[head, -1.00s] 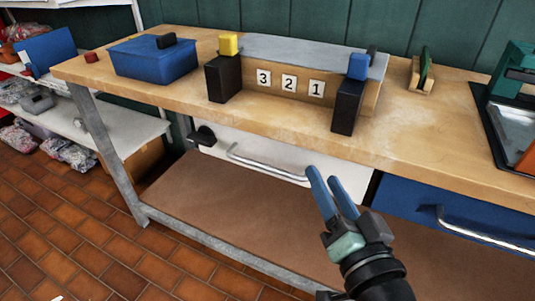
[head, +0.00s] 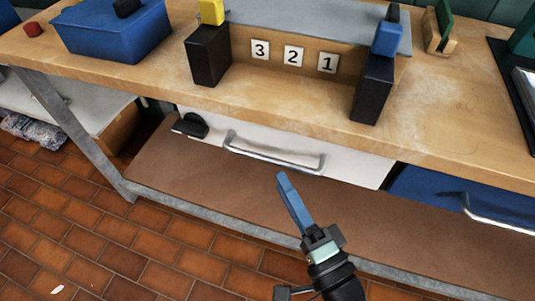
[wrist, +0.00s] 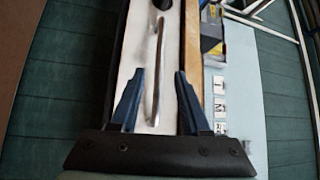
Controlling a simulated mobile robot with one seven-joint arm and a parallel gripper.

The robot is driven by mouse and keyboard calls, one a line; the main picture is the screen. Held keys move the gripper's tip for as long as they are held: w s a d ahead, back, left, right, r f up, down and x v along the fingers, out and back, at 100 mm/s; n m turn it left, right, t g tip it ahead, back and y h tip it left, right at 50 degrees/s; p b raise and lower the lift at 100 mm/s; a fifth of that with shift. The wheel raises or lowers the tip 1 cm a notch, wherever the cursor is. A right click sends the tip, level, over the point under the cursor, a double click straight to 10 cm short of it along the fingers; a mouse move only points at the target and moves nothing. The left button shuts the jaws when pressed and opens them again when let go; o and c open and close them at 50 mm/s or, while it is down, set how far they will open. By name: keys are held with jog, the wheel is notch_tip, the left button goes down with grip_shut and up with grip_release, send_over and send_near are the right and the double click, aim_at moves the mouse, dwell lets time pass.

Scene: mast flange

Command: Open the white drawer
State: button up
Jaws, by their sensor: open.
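The white drawer (head: 352,164) sits under the wooden workbench top and looks shut. Its front carries a long metal bar handle (head: 272,156) and a black knob-like part (head: 190,125) at its left end. My gripper (head: 283,178) has blue fingers and is just below and in front of the handle, apart from it. In the wrist view the open fingers (wrist: 157,82) point at the white drawer front (wrist: 140,85), and the handle (wrist: 156,70) shows between them. Nothing is held.
A blue drawer (head: 440,190) with its own handle is at the right. A brown lower shelf (head: 215,190) lies beneath the drawers. On the bench (head: 150,90) stand a blue box (head: 110,35), black blocks (head: 208,55) and number tiles (head: 293,56). Tiled floor is open in front.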

aim_at(269, 157)
jog(key=x, duration=0.7)
jog(key=shift+w, duration=0.1)
grip_shut()
dwell(1.2)
